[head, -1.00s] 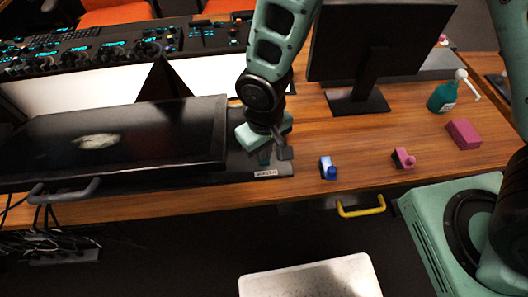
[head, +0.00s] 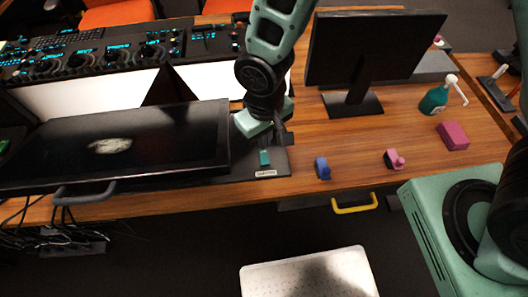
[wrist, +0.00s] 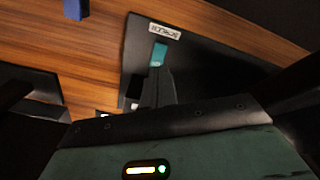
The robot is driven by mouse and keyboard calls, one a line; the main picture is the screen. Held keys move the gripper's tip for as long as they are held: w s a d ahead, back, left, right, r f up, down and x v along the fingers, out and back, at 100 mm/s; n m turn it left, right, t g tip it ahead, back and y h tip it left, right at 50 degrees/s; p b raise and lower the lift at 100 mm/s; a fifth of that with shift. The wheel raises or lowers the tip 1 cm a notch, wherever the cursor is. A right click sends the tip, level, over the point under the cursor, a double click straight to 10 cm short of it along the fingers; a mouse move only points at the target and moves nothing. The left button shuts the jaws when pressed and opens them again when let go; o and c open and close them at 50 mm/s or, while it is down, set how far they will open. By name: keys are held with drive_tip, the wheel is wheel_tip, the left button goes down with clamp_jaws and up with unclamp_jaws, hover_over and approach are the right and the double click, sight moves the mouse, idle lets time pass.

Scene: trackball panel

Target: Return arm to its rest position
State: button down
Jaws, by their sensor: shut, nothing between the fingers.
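My gripper (head: 284,136) is above the right end of a black panel (head: 225,179) on the wooden desk. In the wrist view my gripper (wrist: 159,75) shows dark, closed fingers pointing toward a small teal piece. The teal piece (head: 264,158) sits on the panel near a white label (head: 265,173); it also shows in the wrist view (wrist: 158,55), just beyond the fingertips, where I cannot tell the exact gap. Nothing is held. My green arm reaches down from the top of the head view.
A dark monitor (head: 352,104) stands right of my arm, a large black screen (head: 120,148) left. A blue item (head: 322,168), a pink item (head: 394,160), a maroon box (head: 453,136) and a teal spray bottle (head: 434,100) are on the desk. A yellow handle (head: 355,204) is on its front.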

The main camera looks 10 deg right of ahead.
idle(0.4)
drive_tip(key=s+d+r+n, duration=0.1)
drive_tip(key=s+d+r, duration=0.3)
drive_tip(key=r, duration=0.5)
drive_tip(key=s+d+r+n, duration=0.1)
drive_tip(key=s+d+r, duration=0.3)
drive_tip(key=s+r, duration=0.3)
wheel_tip(320, 180, up, 2)
drive_tip(key=shift+r+y, duration=0.1)
drive_tip(key=shift+y, duration=0.2)
drive_tip(key=shift+s+d, duration=0.1)
